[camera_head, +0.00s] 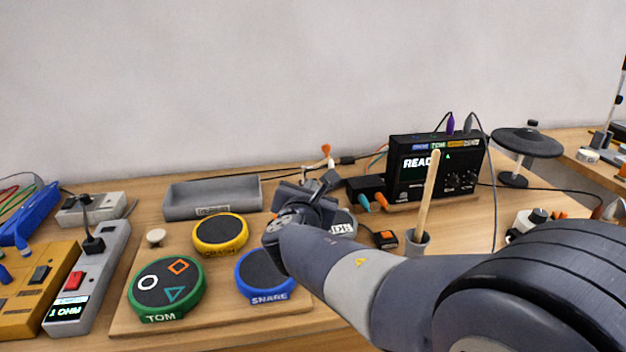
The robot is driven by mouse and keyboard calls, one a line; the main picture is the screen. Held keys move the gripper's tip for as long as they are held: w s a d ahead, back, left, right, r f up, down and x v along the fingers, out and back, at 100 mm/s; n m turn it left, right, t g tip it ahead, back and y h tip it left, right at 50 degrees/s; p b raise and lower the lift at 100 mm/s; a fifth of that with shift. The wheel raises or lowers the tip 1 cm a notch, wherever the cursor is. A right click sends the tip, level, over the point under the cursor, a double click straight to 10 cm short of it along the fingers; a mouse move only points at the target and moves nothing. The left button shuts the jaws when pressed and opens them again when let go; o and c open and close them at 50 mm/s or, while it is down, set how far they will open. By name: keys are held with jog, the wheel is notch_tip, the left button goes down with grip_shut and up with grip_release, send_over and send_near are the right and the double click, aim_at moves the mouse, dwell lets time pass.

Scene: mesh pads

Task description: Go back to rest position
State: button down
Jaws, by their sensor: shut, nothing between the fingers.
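My gripper (323,184) is at the end of my arm, which reaches in from the lower right. It is over the right part of the wooden pad board (205,322), near the back, and is shut with nothing seen in it. The green TOM pad (166,290) is at front left, the yellow CRASH pad (220,234) behind it, and the blue SNARE pad (262,275) at front right, partly behind my arm. A fourth pad (342,222) is mostly hidden by my gripper; only part of its label shows.
A black drum module (436,165) with a lit screen stands behind right. A wooden stick (428,195) stands upright in a grey holder (417,243). A grey tray (212,197) lies behind the pads. A power strip (88,270) and yellow box (35,290) are at left.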

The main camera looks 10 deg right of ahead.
jog(key=shift+s+a, duration=0.15)
jog(key=shift+s, duration=0.25)
jog(key=shift+w, duration=0.1)
